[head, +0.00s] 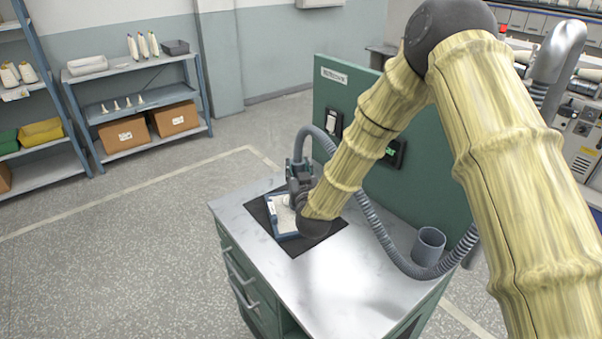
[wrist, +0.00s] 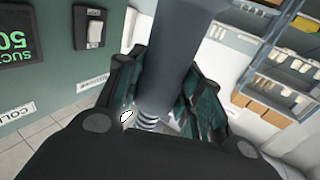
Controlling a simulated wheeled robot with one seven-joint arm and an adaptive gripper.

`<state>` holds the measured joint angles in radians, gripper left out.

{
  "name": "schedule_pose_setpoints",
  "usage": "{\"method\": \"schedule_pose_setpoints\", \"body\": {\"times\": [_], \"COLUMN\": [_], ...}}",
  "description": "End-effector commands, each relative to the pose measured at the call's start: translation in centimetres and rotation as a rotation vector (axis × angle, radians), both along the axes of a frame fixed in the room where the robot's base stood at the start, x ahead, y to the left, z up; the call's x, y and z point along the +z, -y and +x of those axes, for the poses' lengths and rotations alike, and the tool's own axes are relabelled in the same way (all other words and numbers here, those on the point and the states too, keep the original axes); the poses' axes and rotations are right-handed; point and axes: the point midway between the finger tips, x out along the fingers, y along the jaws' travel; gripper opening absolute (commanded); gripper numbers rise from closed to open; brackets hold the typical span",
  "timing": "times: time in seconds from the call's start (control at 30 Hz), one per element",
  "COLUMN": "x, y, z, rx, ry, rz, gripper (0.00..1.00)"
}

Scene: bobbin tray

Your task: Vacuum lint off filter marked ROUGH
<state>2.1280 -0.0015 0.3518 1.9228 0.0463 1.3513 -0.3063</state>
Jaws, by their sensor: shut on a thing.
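My gripper (head: 300,180) is over the metal-topped workbench in the head view, its tip end partly hidden by my arm. In the wrist view its two dark fingers (wrist: 155,95) are shut on the grey vacuum nozzle (wrist: 172,50). The ribbed grey hose (head: 385,235) loops from the nozzle across the bench to the right. A blue-framed filter (head: 285,222) with a pale face lies below the gripper on a black mat (head: 262,212). My arm covers its right part. I cannot read a ROUGH mark or make out lint at this size, nor tell whether the nozzle touches the filter.
A grey cup-like holder (head: 429,246) stands at the bench's right. The green back panel (head: 440,190) rises behind, with a switch (head: 333,123) and a lit display (head: 393,153). The bench's front left top is clear. Shelves (head: 135,95) stand far left.

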Motion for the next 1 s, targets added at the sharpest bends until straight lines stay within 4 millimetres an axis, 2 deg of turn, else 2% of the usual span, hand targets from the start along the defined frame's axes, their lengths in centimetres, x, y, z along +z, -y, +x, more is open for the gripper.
{"method": "schedule_pose_setpoints", "body": {"times": [1.0], "x": [0.0], "y": [-3.2], "z": [4.0], "rx": [0.002], "ry": [0.001], "rz": [-0.001], "gripper": [0.00]}}
